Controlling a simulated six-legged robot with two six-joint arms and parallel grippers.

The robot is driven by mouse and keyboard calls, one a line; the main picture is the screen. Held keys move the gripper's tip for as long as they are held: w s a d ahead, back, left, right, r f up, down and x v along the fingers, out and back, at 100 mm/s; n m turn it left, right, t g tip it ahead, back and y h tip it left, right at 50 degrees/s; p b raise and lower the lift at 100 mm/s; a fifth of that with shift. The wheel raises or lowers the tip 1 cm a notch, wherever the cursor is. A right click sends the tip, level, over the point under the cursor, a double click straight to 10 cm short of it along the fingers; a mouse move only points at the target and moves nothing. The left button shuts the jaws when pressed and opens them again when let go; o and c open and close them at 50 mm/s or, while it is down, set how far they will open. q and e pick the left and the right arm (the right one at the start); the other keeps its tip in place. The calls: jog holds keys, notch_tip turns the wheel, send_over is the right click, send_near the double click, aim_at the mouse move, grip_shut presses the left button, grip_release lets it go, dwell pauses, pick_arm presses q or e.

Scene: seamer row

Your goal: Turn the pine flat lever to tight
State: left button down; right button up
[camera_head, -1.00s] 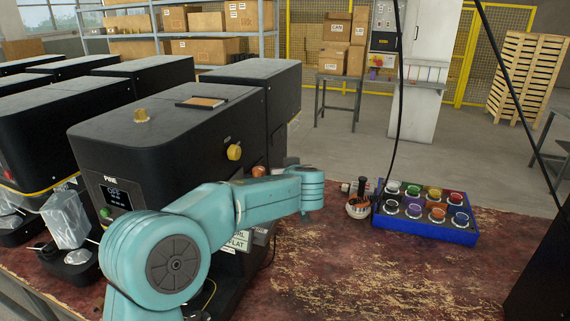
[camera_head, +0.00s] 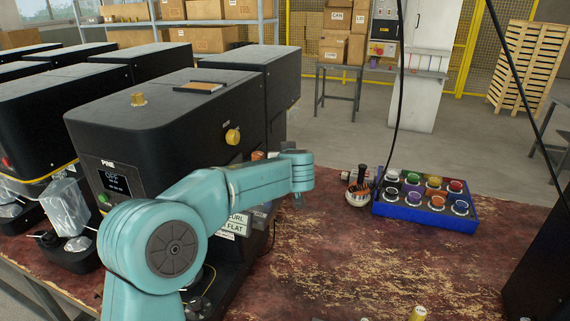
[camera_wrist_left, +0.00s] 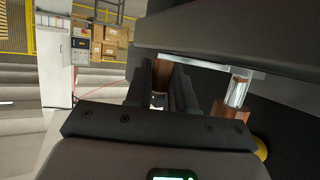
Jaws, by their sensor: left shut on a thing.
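The black pine machine (camera_head: 160,125) stands at left centre in the head view, with a small lit display and a brass knob (camera_head: 232,136) on its side. My left gripper (camera_wrist_left: 161,84) shows in the left wrist view, shut on a brown lever handle (camera_wrist_left: 162,74) under the machine's dark body. I cannot read from the frames which lever this is. A second brown handle (camera_wrist_left: 230,108) on a silver post is to its right, outside the jaws. In the head view my left arm hides the gripper and most of the lever area. Curl and flat labels (camera_head: 234,226) show below the arm.
A blue tray (camera_head: 425,222) of several coloured round pieces stands on the worn red bench (camera_head: 360,262). A small dark-handled item (camera_head: 359,190) is beside it. A black cable hangs nearby. More black machines stand at left. The bench's front middle is mostly clear.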

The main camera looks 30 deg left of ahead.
pick_arm(q)
jog(key=shift+s+d+f+m+t+h+b, duration=0.35)
jog(key=shift+m+h+b, duration=0.25)
jog(key=shift+b, duration=0.55)
jog(key=shift+s+d+r+m+t+h+b, duration=0.2)
jog(key=shift+m+t+h+b, duration=0.15)
jog(key=shift+m+h, duration=0.15)
jog(key=shift+r, duration=0.1)
pick_arm(e)
notch_tip(320, 180, down, 4)
jog(key=shift+f, duration=0.2)
pick_arm(q)
jog(key=c, duration=1)
grip_release()
jog(key=shift+w, duration=0.1)
jog(key=shift+c, duration=0.2)
